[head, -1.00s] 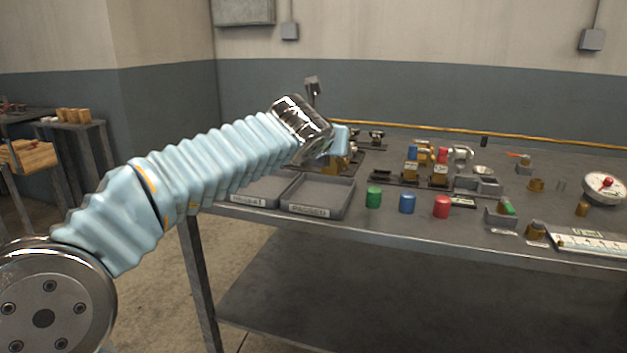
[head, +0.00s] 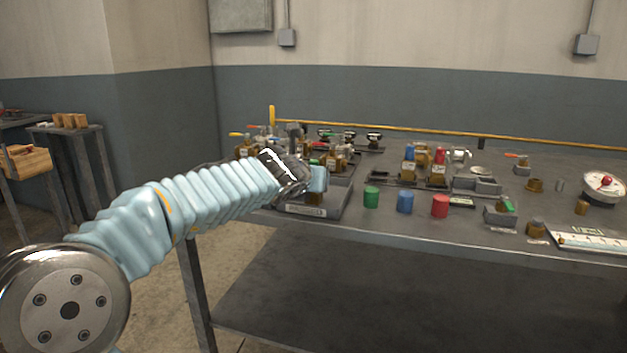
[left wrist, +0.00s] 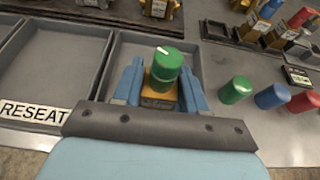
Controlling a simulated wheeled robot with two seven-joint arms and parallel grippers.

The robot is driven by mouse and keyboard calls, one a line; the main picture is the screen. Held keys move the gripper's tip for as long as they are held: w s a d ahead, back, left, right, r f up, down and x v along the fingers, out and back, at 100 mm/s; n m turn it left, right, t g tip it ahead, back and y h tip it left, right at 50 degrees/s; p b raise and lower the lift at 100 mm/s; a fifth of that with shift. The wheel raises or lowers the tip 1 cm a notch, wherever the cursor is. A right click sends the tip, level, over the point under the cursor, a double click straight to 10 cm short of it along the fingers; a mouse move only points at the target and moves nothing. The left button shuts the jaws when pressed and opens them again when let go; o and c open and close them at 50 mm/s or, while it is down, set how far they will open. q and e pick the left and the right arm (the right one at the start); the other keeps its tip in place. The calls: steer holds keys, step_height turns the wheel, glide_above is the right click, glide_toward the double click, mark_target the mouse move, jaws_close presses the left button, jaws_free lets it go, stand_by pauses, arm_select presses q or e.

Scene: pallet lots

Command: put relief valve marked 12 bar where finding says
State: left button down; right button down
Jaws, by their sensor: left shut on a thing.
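My left gripper (left wrist: 162,84) is shut on a relief valve (left wrist: 165,68) with a green cap, a white mark on top and a brass body. Its bar marking does not show. The valve is upright over or in the right-hand grey tray (left wrist: 122,58); I cannot tell whether it touches the floor. In the head view the gripper (head: 317,182) is low at that tray (head: 340,205), with some brass below it. The tray's label reads PASSED in the earlier head view. The tray labelled RESEAT (left wrist: 62,47) is beside it on the left and looks empty. My right gripper is out of view.
Green (head: 371,197), blue (head: 405,201) and red (head: 440,206) caps stand right of the tray. Several valves stand behind it. A small dark display or card (head: 462,201), too small to read, lies near the red cap. A gauge (head: 603,187) is at far right.

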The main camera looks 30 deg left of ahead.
arm_select(q)
steer(key=c, duration=1.1)
jaws_free()
steer(key=shift+f, duration=0.15)
steer(key=o, duration=0.5)
steer(key=shift+r, duration=0.25)
steer(key=p+v, duration=0.1)
steer(key=v, duration=1.1)
steer(key=shift+f, duration=0.15)
steer(key=shift+s, duration=0.1)
